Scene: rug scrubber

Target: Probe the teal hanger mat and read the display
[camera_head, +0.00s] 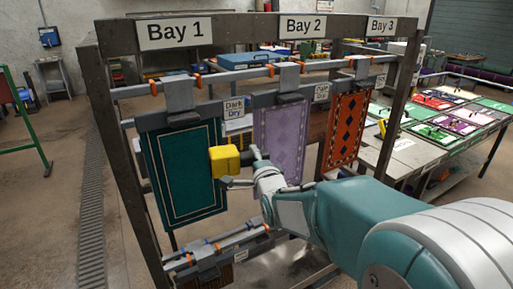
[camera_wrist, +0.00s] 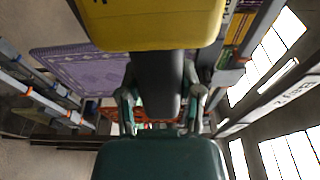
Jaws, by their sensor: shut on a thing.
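The teal mat (camera_head: 182,172) with a thin pale border hangs from a dark clamp under the Bay 1 sign (camera_head: 175,33). My gripper (camera_head: 250,166) is shut on the dark handle of a yellow meter (camera_head: 224,161), right of the mat's middle. The meter's yellow body overlaps the mat's right edge in the head view; I cannot tell whether it touches the mat. In the wrist view, my gripper (camera_wrist: 162,98) grips the dark handle (camera_wrist: 165,80), with the yellow body (camera_wrist: 150,25) beyond it. No readable display shows in either view.
A lilac mat (camera_head: 280,143), also in the wrist view (camera_wrist: 85,70), and an orange patterned mat (camera_head: 345,128) hang to the right. The metal rack's posts (camera_head: 125,150) and lower rail (camera_head: 215,250) frame the mats. A table (camera_head: 405,155) with small mats stands at right.

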